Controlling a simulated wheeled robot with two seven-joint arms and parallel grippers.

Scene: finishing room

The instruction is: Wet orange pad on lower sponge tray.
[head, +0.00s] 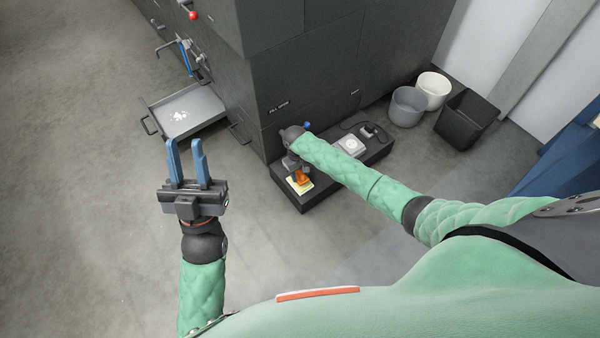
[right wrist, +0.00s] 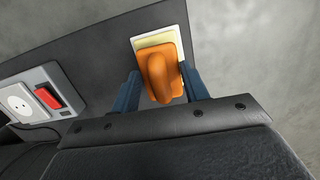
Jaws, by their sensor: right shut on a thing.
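The orange pad (right wrist: 160,75) is between the blue fingers of my right gripper (right wrist: 160,90), which is shut on its raised handle. In the head view the orange pad (head: 302,176) is small and partly hidden by my right gripper (head: 296,168). The pad is over a pale yellow sponge tray (head: 299,187) on a low dark plinth; the tray also shows in the right wrist view (right wrist: 150,40). I cannot tell whether pad and sponge touch. My left gripper (head: 187,158) is open and empty above the bare floor.
The dark plinth (head: 318,192) runs along a large dark cabinet (head: 310,85). A socket box with a red switch (right wrist: 47,98) sits on it. An open drawer (head: 183,112) juts out at left. Grey (head: 407,106), white (head: 433,90) and black bins (head: 464,117) stand at right.

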